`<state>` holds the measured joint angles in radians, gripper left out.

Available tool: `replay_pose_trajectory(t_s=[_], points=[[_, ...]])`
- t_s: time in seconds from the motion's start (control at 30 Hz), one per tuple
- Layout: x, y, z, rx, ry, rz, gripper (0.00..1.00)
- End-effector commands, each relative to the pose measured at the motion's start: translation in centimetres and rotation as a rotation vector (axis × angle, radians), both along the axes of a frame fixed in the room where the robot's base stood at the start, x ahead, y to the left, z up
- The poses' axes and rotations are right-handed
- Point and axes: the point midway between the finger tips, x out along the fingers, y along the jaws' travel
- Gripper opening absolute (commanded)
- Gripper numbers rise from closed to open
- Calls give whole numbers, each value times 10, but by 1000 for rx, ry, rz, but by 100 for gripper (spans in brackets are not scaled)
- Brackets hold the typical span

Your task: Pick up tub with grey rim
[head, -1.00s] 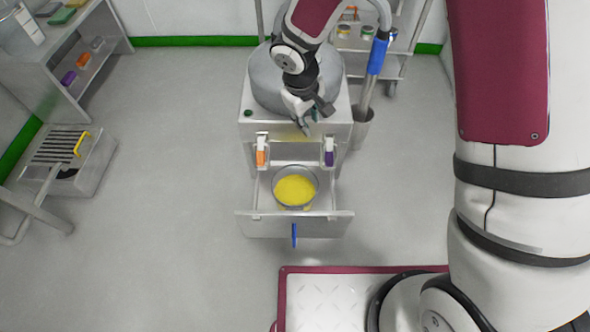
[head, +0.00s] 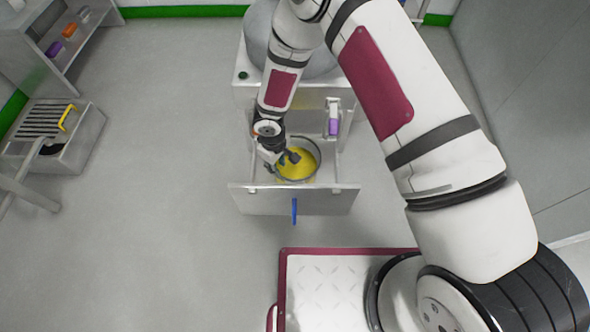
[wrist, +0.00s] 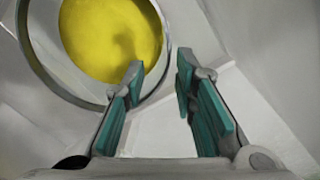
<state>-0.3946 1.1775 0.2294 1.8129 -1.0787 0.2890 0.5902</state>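The tub with the grey rim (head: 319,158) stands in the open drawer (head: 262,201) and has yellow material inside. In the wrist view, the tub (wrist: 48,82) fills the upper left, cut off by the top edge. My gripper (head: 287,158) is at the tub's upper left part in the head view, partly covering it. In the wrist view, my gripper (wrist: 159,68) is open with nothing held between its fingers. The left fingertip overlaps the tub's edge and the right one lies outside the rim. I cannot tell whether either touches it.
The drawer belongs to a metal cabinet (head: 243,98) and has a blue handle (head: 294,210). A white bottle with a purple part (head: 333,119) stands above the drawer at right. A grated metal box (head: 85,140) stands at left. The floor between is clear.

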Motion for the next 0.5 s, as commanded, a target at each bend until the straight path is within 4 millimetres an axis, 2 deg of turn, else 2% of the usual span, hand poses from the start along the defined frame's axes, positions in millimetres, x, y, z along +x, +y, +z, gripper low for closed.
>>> replay_pose_trajectory(t_s=[0.27,0.5], points=[[-1,-1,-21,1,-1,0,26],[-4,-3,-54,1,1,-1,26]])
